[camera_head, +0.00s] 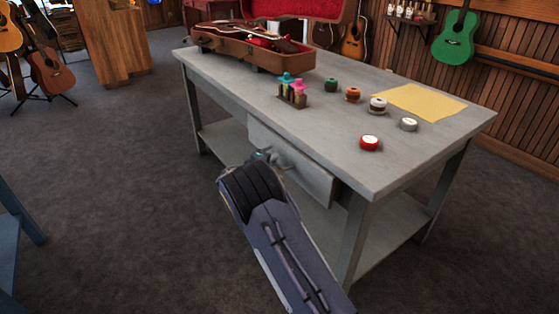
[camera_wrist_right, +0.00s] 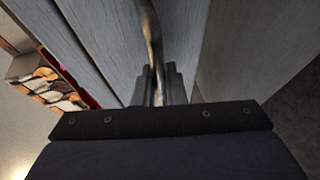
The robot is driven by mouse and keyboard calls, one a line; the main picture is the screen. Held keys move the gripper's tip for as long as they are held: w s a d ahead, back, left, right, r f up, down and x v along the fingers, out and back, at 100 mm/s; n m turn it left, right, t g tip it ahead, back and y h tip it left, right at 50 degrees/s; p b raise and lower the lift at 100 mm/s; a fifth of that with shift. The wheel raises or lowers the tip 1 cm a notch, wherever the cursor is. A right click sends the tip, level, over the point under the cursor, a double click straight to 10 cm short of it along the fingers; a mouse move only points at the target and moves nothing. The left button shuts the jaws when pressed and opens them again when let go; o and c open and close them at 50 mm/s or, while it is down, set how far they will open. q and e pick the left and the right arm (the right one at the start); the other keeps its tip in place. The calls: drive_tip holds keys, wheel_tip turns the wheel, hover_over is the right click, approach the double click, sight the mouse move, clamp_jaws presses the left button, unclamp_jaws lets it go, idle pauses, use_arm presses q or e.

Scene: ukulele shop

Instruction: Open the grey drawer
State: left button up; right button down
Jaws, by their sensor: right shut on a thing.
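The grey drawer (camera_head: 312,181) is set under the top of the grey table, in its long front side. Its metal handle (camera_head: 283,160) is partly hidden by my right arm in the head view; it shows as a curved bar in the right wrist view (camera_wrist_right: 151,30). My right gripper (camera_wrist_right: 159,86) is shut on the handle, its fingers on either side of the bar. In the head view my right wrist covers part of the drawer front. I cannot tell whether the drawer stands slightly out. My left gripper is not in view.
The grey table (camera_head: 235,80) holds an open ukulele case (camera_head: 225,40), several small round tins, a small rack (camera_head: 292,98) and a yellow cloth (camera_head: 420,101). A lower shelf (camera_head: 225,140) runs beneath the drawer. The carpet before the table is clear. A blue piece of furniture (camera_head: 10,250) stands at left.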

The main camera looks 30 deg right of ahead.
drive_tip(key=s+a+b, duration=0.2)
drive_tip(key=a+b, duration=0.1)
drive_tip(key=a, duration=2.4)
drive_tip(key=shift+s+b, duration=0.15)
drive_tip(key=shift+b, duration=0.2)
drive_tip(key=shift+a+f, duration=0.1)
drive_tip(key=c, duration=1.5)
unclamp_jaws()
drive_tip(key=shift+a, duration=0.1)
drive_tip(key=p+v, duration=0.1)
drive_tip(key=v, duration=0.6)
drive_tip(key=shift+a, duration=0.3)
